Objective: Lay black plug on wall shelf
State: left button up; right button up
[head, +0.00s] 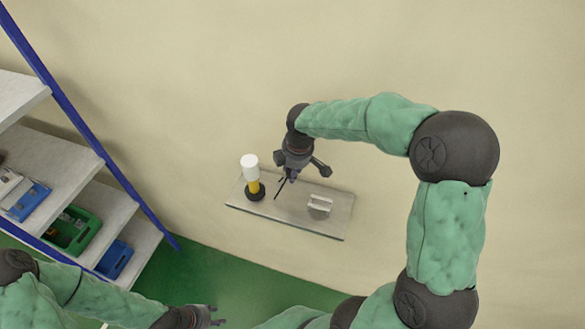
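The wall shelf (325,226) is a narrow grey board against the beige wall. My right gripper (289,181) is over the middle of it, pointing down. A thin dark piece (279,189) shows at its tip, above or touching the board. I cannot tell whether this is the black plug or part of the gripper, nor whether the fingers are closed on anything. My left gripper (217,316) is at the bottom edge, far below the shelf, with its fingers apart and nothing visible between them.
A pale handled block (319,206) sits right of centre. At left, a blue-framed rack (110,205) holds a green bin (72,230) and blue bins (114,259).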

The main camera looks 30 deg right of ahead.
jog(key=shift+f+b, duration=3.15)
jog(key=shift+f, duration=1.4)
jog(key=o, duration=1.3)
jog(key=shift+c, duration=0.2)
jog(key=shift+r, duration=0.15)
jog(key=shift+s+r+p, duration=0.2)
jog(key=shift+r+p, duration=0.6)
jog(key=shift+r, duration=0.3)
jog(key=shift+s+r+p, duration=0.25)
jog(key=shift+r+p, duration=0.6)
jog(key=shift+r, duration=0.3)
jog(key=shift+s+r+p, duration=0.2)
jog(key=shift+r+p, duration=0.6)
jog(key=shift+r, duration=0.3)
